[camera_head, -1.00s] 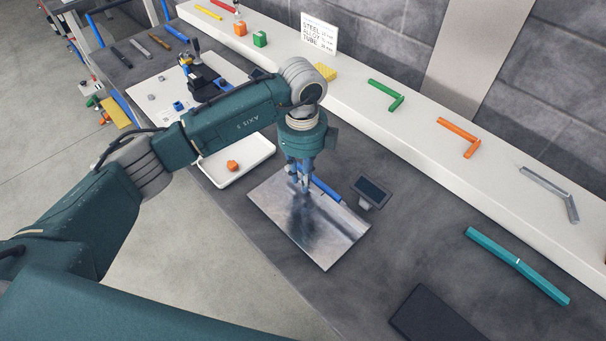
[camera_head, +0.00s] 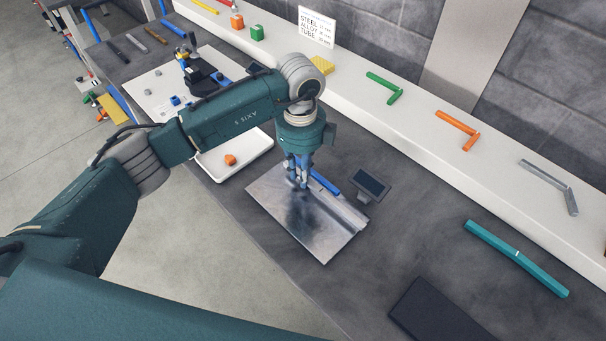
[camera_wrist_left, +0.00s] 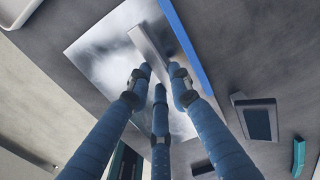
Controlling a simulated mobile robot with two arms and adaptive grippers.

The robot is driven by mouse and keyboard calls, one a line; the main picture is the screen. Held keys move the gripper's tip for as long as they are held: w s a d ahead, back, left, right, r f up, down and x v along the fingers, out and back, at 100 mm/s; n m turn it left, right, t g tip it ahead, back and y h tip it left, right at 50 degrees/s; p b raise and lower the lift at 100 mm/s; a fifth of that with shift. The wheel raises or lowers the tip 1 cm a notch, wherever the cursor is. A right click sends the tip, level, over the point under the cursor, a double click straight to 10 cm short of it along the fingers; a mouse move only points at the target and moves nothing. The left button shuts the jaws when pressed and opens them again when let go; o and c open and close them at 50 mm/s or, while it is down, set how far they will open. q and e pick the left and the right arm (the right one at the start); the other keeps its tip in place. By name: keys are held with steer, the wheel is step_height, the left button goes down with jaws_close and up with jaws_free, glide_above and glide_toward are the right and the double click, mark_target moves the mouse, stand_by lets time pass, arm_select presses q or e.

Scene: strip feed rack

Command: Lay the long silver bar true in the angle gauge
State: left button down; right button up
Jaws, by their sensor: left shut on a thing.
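A shiny silver plate (camera_head: 290,222) with a blue strip (camera_head: 325,183) along its far edge lies on the dark bench. It looks like the angle gauge. My left gripper (camera_head: 298,184) points down over the plate, close to the blue strip. In the left wrist view, my left gripper (camera_wrist_left: 160,80) is shut on a silver bar (camera_wrist_left: 147,45). The bar runs beside the blue strip (camera_wrist_left: 186,45), with a gap between them. Whether the bar touches the plate or is just above it I cannot tell. The fingers hide its near end. My right gripper is not in view.
A small dark display (camera_head: 370,185) stands right of the plate. A white tray (camera_head: 245,160) with an orange piece is to the left. A teal bar (camera_head: 515,258) and a dark pad (camera_head: 440,312) lie right. A pale ledge (camera_head: 420,140) with coloured angle pieces runs behind.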

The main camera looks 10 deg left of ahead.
arm_select(q)
steer(key=shift+f+b, duration=0.6)
steer(key=shift+f, duration=0.3)
steer(key=c, duration=1.5)
jaws_free()
steer(key=shift+r, duration=0.15)
step_height(320, 180, up, 12)
steer(key=shift+f, duration=0.1)
steer(key=shift+s+f, duration=0.1)
